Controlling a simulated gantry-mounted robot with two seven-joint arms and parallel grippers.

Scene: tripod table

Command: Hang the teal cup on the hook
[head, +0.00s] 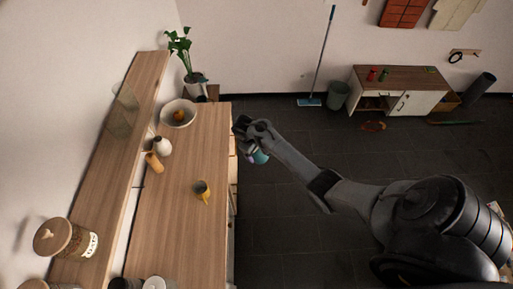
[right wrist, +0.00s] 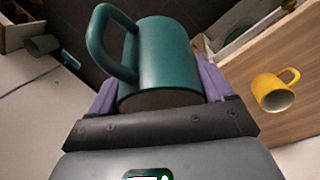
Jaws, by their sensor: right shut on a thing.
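The teal cup (right wrist: 170,60) is between the purple fingers of my right gripper (right wrist: 158,88), which is shut on it. Its handle (right wrist: 108,45) points to the left in the right wrist view. In the head view my right gripper (head: 253,142) is off the right edge of the wooden counter, above the dark floor. Only a small teal part of the cup (head: 260,157) shows under it. No hook can be made out for certain. My left gripper is not in view.
A white bowl (head: 168,121), bottles and a potted plant (head: 181,47) are on the left. A small wall board with a black ring (head: 456,57) is at the far right. The floor is largely clear.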

